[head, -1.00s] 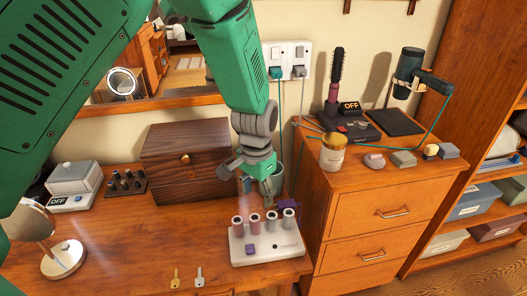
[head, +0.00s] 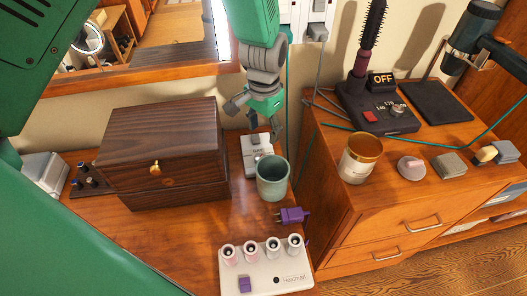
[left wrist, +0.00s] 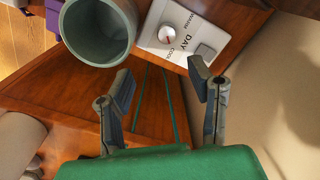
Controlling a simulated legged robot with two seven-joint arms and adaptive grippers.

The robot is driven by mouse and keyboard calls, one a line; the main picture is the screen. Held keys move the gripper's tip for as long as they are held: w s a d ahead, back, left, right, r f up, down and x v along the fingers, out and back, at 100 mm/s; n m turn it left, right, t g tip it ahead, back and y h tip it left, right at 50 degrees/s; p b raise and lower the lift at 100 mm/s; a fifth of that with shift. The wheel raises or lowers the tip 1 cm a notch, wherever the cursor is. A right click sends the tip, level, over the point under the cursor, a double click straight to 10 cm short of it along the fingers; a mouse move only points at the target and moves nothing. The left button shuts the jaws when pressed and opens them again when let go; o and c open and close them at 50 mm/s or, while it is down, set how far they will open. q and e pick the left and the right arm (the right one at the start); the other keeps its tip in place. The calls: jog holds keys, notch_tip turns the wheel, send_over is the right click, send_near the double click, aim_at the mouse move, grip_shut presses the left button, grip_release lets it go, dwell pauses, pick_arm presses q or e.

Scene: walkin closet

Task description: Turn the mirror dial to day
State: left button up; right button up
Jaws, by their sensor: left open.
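The mirror dial is a small round knob (left wrist: 167,34) on a white control box (head: 252,165). In the left wrist view, the box face reads WARM, DAY and COOL beside the knob, and a grey square button sits near DAY. A red mark shows on the knob, but I cannot tell for certain which label it faces. My left gripper (head: 258,117) is open and empty, just behind and above the box in the head view. In the left wrist view, its two fingers (left wrist: 161,82) are spread, apart from the knob. My right gripper is not in view.
A green cup (head: 272,182) stands close beside the box. A dark wooden chest (head: 165,155) stands to the left. A purple plug (head: 292,215) and a white roller holder (head: 265,276) lie in front. The mirror (head: 170,45) is behind.

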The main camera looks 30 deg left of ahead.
aim_at(259, 157)
pick_arm(q)
jog(key=f, duration=0.3)
jog(key=a+f, duration=0.1)
jog(key=f, duration=0.3)
jog(key=a+f, duration=0.1)
jog(key=f, duration=0.2)
jog(key=shift+a+f, duration=0.1)
jog(key=shift+f, duration=0.2)
jog(key=shift+d+f, duration=0.2)
jog(key=shift+f, duration=0.1)
jog(key=shift+d+f, duration=0.15)
jog(key=shift+d, duration=0.4)
jog(key=shift+a, duration=0.45)
grip_shut()
